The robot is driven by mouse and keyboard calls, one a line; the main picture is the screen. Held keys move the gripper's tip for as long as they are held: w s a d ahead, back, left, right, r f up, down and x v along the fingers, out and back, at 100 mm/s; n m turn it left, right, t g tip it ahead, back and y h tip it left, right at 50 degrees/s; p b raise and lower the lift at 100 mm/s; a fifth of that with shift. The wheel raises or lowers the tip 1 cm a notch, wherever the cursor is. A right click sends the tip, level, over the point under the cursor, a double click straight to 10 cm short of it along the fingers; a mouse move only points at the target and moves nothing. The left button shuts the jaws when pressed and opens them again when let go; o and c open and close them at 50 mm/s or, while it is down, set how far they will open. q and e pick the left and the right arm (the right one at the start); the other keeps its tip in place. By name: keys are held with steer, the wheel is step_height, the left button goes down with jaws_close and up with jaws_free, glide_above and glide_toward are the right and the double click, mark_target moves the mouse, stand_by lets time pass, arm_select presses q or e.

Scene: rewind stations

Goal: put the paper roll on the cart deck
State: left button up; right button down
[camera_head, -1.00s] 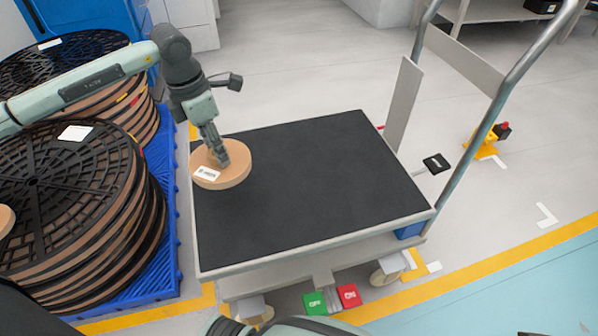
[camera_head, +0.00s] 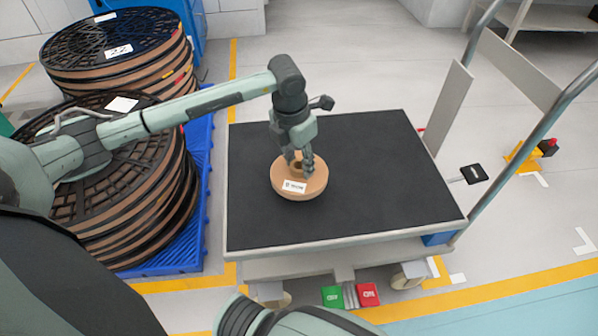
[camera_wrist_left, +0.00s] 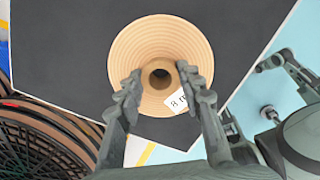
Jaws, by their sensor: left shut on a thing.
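The paper roll (camera_head: 312,192) is a flat tan disc with a hollow core and a white label on its front. My left gripper (camera_head: 299,170) comes down from above and is shut on it. In the left wrist view the roll (camera_wrist_left: 158,38) lies between and below the fingers (camera_wrist_left: 160,88), which stand on either side of the core. The black cart deck (camera_head: 385,185) is directly beneath the roll. I cannot tell whether the roll touches it. What looks like my right gripper (camera_wrist_left: 298,75) shows at the right edge of the left wrist view, its opening unclear.
Stacked black-and-brown reels (camera_head: 150,205) stand on a blue pallet (camera_head: 190,250) left of the cart. The cart's metal handle (camera_head: 525,130) rises on the right. Green and red pedals (camera_head: 350,296) sit below the front edge. Most of the deck is bare.

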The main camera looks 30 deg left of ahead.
mark_target(298, 174)
arm_select(q)
steer(key=shift+f, duration=1.95)
arm_select(e)
steer(key=shift+a+r, duration=0.1)
steer(key=shift+r, duration=0.1)
steer(key=shift+w, duration=0.15)
arm_select(q)
steer(key=shift+f, duration=0.1)
steer(key=o, duration=1.3)
arm_select(e)
steer(key=shift+w+a+r, duration=0.15)
steer(key=shift+w, duration=0.05)
